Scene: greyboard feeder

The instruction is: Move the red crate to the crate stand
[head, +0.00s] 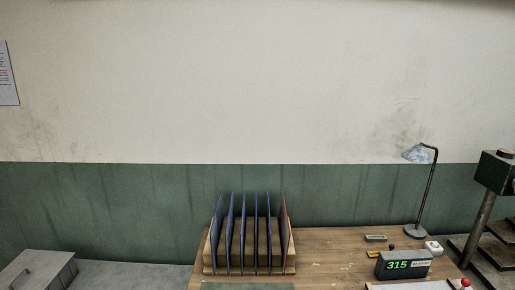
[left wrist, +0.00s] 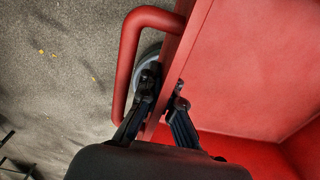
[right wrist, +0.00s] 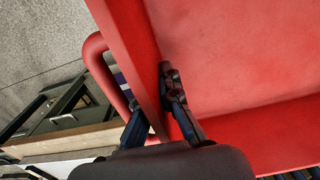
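The red crate (left wrist: 255,65) fills much of the left wrist view, and its inside shows bare red. It also fills the right wrist view (right wrist: 230,50). It is out of the head view. My left gripper (left wrist: 165,92) has its fingers on either side of the crate's end wall, beside a red bar handle (left wrist: 127,60), and appears shut on the wall. My right gripper (right wrist: 152,98) straddles the opposite wall in the same way, beside its handle (right wrist: 98,60); its outer finger is partly hidden. I cannot identify the crate stand in any view.
A grey box (head: 38,268) stands at left. Dark bars (right wrist: 300,174) show under the crate at lower right.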

